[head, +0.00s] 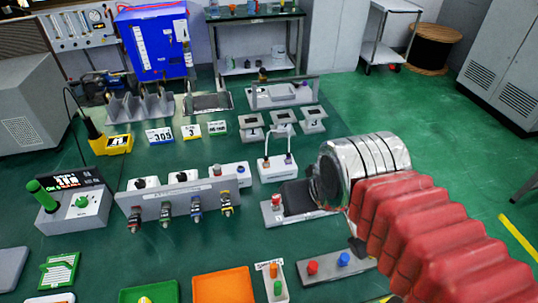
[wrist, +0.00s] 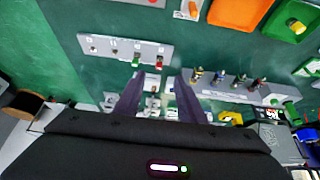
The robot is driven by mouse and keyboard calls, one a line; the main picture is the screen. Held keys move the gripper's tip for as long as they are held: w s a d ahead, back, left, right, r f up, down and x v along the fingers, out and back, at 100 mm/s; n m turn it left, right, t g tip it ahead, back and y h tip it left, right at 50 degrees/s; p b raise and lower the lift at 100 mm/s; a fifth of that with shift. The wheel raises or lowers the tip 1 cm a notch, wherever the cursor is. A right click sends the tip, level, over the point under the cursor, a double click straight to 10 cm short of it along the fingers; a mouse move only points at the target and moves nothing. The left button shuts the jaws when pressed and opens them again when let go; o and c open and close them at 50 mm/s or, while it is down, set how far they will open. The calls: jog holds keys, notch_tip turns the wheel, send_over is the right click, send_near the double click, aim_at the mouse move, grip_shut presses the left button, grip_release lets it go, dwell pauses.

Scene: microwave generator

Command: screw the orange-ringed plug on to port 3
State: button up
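Several plugs hang in a row on a grey rail (head: 180,193). The plug at its right end (head: 226,203) has a yellow-orange band and may be the orange-ringed one; the others look red, green and blue. The rail also shows in the wrist view (wrist: 228,90), right of my gripper. My gripper (wrist: 158,86) is open, its two dark fingers apart with no plug between them. White and grey fixtures show beyond the fingers.
A grey plate (head: 322,268) with red and blue knobs lies near my arm; a plate with several fittings (wrist: 110,46) shows in the wrist view. Orange tray (head: 222,286) and green tray (head: 150,292) lie in front. A display box (head: 75,200) stands left.

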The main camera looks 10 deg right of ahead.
aim_at(266, 163)
jog(key=w+m, duration=0.2)
jog(key=w+r+m+g, duration=0.1)
jog(key=w+m, duration=0.1)
jog(key=w, duration=0.1)
jog(key=w+r+m, duration=0.1)
jog(key=w+m, duration=0.1)
jog(key=w, duration=0.1)
jog(key=shift+w+d+r+y, duration=0.1)
jog(key=shift+w+r+y, duration=0.15)
jog(key=shift+y, duration=0.15)
jog(key=w+d+f+m+g+y, duration=0.1)
jog(key=w+d+f+m, duration=0.1)
jog(key=w+m, duration=0.3)
jog(key=w+d+f+m+g+y, duration=0.1)
jog(key=w+f+m, duration=0.3)
jog(key=w, duration=0.7)
jog(key=w+d+f+m+g+y, duration=0.1)
jog(key=w+d+f+m, duration=0.2)
jog(key=w+m, duration=0.3)
jog(key=shift+w+f+m+y, duration=0.15)
jog(key=shift+w+f+m, duration=0.1)
jog(key=shift+w, duration=0.45)
jog(key=shift+w+f+m+y, duration=0.15)
jog(key=shift+w+f, duration=0.1)
jog(key=shift+w, duration=0.4)
jog(key=x, duration=1.3)
jog(key=shift+f, duration=0.4)
jog(key=shift+c, duration=0.3)
grip_shut()
